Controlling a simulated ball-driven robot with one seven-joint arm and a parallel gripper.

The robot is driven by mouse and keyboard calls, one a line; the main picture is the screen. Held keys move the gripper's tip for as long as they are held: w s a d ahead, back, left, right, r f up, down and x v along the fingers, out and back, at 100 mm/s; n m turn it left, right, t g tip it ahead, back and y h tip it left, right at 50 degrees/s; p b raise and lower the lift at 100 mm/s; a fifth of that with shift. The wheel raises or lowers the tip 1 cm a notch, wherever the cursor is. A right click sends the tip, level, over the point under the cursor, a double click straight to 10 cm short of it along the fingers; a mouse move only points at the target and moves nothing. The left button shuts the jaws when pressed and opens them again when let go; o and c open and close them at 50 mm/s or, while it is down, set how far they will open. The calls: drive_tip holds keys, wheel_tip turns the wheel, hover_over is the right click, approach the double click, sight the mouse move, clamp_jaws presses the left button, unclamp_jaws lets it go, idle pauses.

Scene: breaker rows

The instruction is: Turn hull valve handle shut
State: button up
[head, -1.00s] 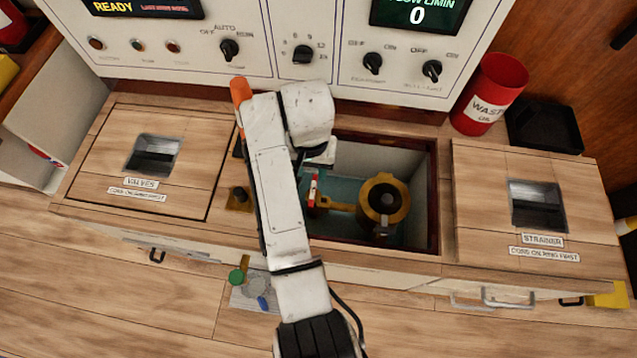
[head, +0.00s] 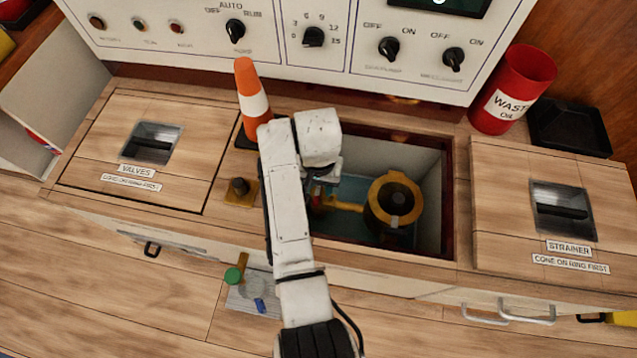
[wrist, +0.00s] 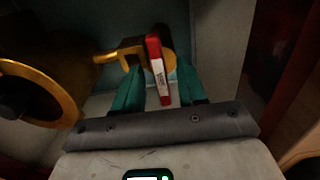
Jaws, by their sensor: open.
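The hull valve handle (wrist: 157,72) is a red lever with a white label, seen in the wrist view. It stands between the two teal fingers of my gripper (wrist: 159,80), which are open on either side of it. I cannot tell whether either finger touches it. A brass valve piece (wrist: 134,53) is behind the handle. In the head view, my arm reaches into the open floor bay and hides most of the handle and my gripper. A round brass-ringed fitting (head: 395,199) sits to the right in the bay; its ring also shows in the wrist view (wrist: 62,88).
An orange cone (head: 250,85) stands behind my arm. Closed hatches marked VALVES (head: 100,165) and STRAINER (head: 510,200) flank the bay. A red waste bin (head: 520,75) and black tray (head: 570,127) are at the right. A control panel (head: 290,15) is behind. The bay walls are close around my gripper.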

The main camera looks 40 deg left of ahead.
drive_tip(key=shift+c, duration=0.2)
clamp_jaws()
